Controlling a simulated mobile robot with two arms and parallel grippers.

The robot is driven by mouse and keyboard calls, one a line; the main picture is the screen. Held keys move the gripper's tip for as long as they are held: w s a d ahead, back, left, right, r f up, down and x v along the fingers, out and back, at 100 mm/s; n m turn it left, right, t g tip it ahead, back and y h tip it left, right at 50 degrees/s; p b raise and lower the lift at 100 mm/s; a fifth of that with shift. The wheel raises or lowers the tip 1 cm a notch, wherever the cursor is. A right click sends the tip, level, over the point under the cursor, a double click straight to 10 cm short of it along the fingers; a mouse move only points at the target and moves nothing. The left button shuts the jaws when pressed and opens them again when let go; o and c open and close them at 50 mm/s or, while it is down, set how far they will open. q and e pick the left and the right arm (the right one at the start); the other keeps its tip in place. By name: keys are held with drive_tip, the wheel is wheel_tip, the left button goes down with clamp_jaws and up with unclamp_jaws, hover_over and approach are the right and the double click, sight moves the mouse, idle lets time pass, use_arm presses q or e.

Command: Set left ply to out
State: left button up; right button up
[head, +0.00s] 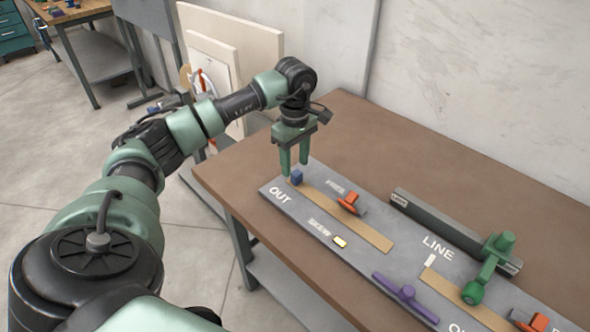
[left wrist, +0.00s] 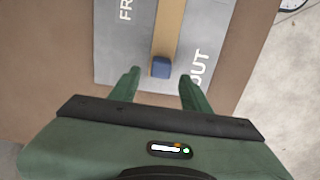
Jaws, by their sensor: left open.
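A small blue block (head: 296,177) sits at the OUT end of the left tan strip (head: 345,218) on the grey panel (head: 275,197). It also shows in the left wrist view (left wrist: 161,67), at the strip's near end beside the OUT lettering. My left gripper (head: 293,168) points down just above the block, open, with its green fingers apart. In the left wrist view the block appears between and a little beyond the fingertips (left wrist: 158,76). Whether a finger touches it I cannot tell. My right gripper is not in view.
An orange-red knob (head: 349,202) stands beside the left strip. Brown tabletop (head: 270,145) is bare behind the panel; a wall rises beyond.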

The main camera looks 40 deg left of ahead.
use_arm(q)
wheel_tip(320, 180, up, 4)
drive_tip(key=shift+r, duration=0.1)
idle(0.6)
